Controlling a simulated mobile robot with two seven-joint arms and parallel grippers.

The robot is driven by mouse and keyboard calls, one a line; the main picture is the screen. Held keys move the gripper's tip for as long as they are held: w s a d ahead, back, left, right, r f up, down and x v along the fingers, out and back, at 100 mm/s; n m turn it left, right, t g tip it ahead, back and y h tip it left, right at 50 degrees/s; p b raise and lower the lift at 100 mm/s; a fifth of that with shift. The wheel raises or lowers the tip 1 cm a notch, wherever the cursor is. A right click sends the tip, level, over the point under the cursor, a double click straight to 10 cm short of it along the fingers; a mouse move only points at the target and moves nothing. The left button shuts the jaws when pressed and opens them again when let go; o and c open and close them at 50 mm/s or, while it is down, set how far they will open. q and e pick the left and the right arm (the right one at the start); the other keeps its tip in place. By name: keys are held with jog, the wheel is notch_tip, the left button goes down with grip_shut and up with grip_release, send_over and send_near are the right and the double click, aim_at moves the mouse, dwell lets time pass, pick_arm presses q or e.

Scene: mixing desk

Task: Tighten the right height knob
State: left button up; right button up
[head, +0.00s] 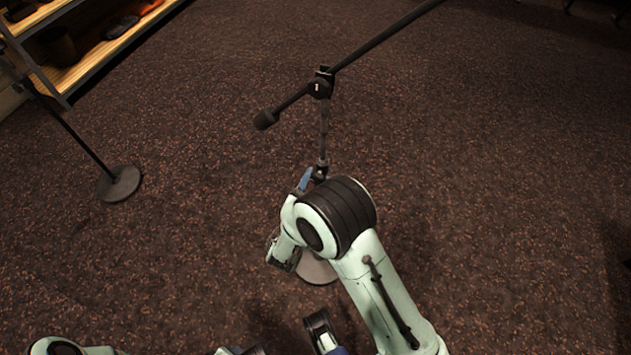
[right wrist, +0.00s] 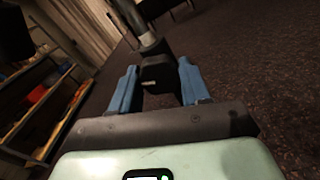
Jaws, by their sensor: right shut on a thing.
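A microphone stand has a thin upright pole (head: 323,128), a slanted boom (head: 385,35) and a round base (head: 318,271) partly hidden by my right arm. Its black height knob (right wrist: 157,76) is on the pole, between the blue fingers of my right gripper (right wrist: 157,66). The right gripper is shut on this knob. In the head view the right gripper (head: 312,178) is at the pole's lower black collar, mostly hidden behind my wrist, with one blue finger showing. My left gripper is not in view.
A second stand with a round base (head: 119,184) is at the left. A shelf with wooden boards (head: 85,65) fills the upper left corner. The boom slants to the upper right above the floor. The dark speckled carpet (head: 500,170) is clear to the right.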

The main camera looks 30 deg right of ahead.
jog(key=m+b, duration=0.1)
jog(key=m, duration=0.3)
jog(key=shift+a+f+m+b, duration=0.1)
jog(key=shift+f+m+b, duration=0.05)
jog(key=shift+m+b, duration=0.25)
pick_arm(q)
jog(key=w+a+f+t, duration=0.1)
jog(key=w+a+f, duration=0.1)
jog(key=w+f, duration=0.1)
pick_arm(e)
jog(key=shift+m+b, duration=0.4)
jog(key=shift+m, duration=0.5)
jog(key=m+b, duration=0.2)
jog(key=m, duration=0.1)
jog(key=m+b, duration=0.3)
jog(key=shift+w+r+m, duration=0.1)
jog(key=shift+r+m, duration=0.1)
jog(key=shift+m, duration=0.2)
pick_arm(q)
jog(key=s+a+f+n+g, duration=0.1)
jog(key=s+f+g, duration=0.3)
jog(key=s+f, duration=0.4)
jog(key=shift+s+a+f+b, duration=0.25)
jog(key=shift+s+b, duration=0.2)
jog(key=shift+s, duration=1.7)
pick_arm(e)
jog(key=shift+a+m, duration=0.1)
jog(key=shift+m, duration=0.4)
jog(key=o, duration=1)
jog(key=shift+r, duration=0.1)
